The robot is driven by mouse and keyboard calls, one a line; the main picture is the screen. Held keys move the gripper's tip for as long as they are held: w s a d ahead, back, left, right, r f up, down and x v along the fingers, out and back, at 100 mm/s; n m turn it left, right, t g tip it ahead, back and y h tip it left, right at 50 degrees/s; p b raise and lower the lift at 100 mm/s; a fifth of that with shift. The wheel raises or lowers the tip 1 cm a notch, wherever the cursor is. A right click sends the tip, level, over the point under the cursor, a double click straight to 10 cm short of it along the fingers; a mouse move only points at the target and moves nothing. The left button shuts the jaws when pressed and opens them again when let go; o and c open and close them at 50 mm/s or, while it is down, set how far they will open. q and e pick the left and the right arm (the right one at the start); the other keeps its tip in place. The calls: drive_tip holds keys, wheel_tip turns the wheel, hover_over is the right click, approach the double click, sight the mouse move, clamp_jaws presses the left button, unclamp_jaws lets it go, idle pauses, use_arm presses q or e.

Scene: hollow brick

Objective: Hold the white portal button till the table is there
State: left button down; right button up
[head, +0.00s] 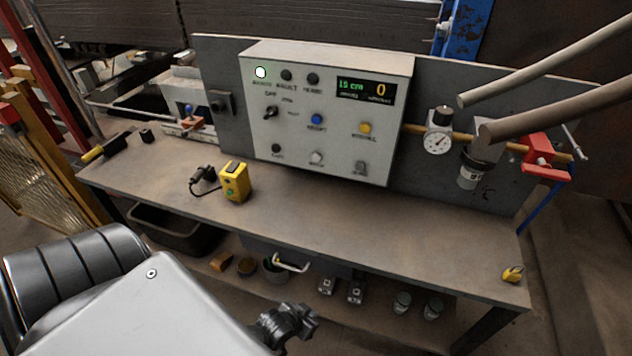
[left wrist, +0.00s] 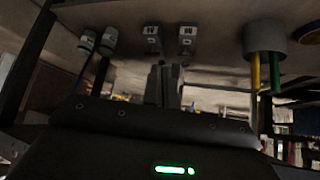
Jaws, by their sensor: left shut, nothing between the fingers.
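The control panel (head: 300,95) stands upright at the back of the workbench. A white button (head: 317,158) sits in its bottom row, between a black knob (head: 276,148) and a grey one (head: 361,167); its label is too small to read. My left gripper (head: 300,318) is low in front of the bench, well below and apart from the button. In the left wrist view its fingers (left wrist: 165,80) are together with nothing between them. My right gripper is not in view.
The display (head: 365,91) reads "15 cm" and 0, and one lamp (head: 261,72) is lit white. A yellow box (head: 234,182) stands on the bench (head: 370,235). A gauge (head: 437,143) and filter hang at the right.

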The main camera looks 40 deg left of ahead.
sight(316, 157)
use_arm(q)
drive_tip(key=w+r+t, duration=0.1)
drive_tip(key=r, duration=0.6)
drive_tip(key=w+a+r+t, duration=0.1)
drive_tip(key=w+r, duration=0.1)
drive_tip(key=r, duration=0.5)
drive_tip(key=w+a+r+t, duration=0.1)
drive_tip(key=w+r+t, duration=0.1)
drive_tip(key=r, duration=0.5)
drive_tip(key=shift+w+a+r+n+y, duration=0.2)
drive_tip(key=shift+r+n+y, duration=0.1)
drive_tip(key=shift+n, duration=0.1)
drive_tip(key=w+r+t, duration=0.1)
drive_tip(key=w+a+r+t, duration=0.1)
drive_tip(key=w+r+t, duration=0.1)
drive_tip(key=w+a+r+n+t, duration=0.1)
drive_tip(key=shift+w+a+r, duration=0.2)
drive_tip(key=shift+w+r, duration=0.05)
drive_tip(key=shift+w, duration=0.05)
drive_tip(key=a+r+n+t, duration=0.2)
drive_tip(key=a+r+t, duration=0.4)
drive_tip(key=r+t, duration=0.4)
drive_tip(key=shift+s+r+n+t, duration=0.25)
drive_tip(key=shift+r+n+t, duration=0.05)
drive_tip(key=shift+r+n, duration=0.1)
drive_tip(key=w+a+b, duration=0.3)
drive_tip(key=w, duration=0.5)
drive_tip(key=shift+w, duration=0.2)
